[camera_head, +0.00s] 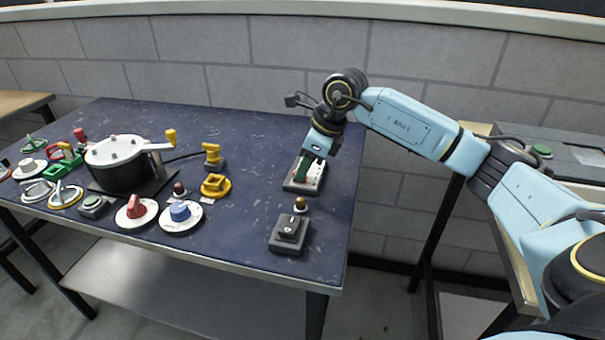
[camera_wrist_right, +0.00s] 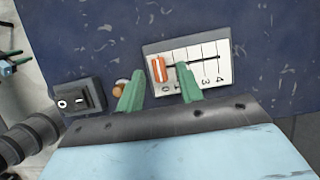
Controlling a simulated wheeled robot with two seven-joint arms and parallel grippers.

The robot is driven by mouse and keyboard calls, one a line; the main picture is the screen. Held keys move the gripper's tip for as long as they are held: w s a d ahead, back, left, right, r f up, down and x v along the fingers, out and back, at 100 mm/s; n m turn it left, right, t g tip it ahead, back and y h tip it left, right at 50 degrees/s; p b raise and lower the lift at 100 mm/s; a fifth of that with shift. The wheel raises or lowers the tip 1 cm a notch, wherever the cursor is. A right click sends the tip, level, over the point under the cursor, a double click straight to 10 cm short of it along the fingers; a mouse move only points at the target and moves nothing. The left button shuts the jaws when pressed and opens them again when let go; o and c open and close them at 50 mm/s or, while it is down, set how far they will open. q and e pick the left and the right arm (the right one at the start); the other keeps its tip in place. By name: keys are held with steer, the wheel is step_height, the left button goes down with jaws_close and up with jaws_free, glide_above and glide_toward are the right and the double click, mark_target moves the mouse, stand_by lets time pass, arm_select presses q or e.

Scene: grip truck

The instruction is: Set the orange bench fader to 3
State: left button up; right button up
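The bench fader is a white scale plate (camera_wrist_right: 212,55) with a dark slot and printed numbers, seen in the right wrist view. Its orange knob (camera_wrist_right: 157,68) sits at the low end of the slot, near the 0. In the head view the fader (camera_head: 302,186) lies at the right side of the table, partly hidden by my right gripper (camera_head: 306,163). In the right wrist view the green fingers of my right gripper (camera_wrist_right: 160,72) are apart, one to each side of the knob. I cannot tell whether they touch it. My left gripper is not in view.
A dark rocker switch box (camera_head: 289,233) and a small orange-brown knob (camera_head: 300,204) stand just in front of the fader. Dials (camera_head: 180,213), a black pot (camera_head: 122,165) and yellow parts (camera_head: 215,185) fill the table's left and middle.

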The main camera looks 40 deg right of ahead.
steer(key=shift+x, duration=0.75)
jaws_close()
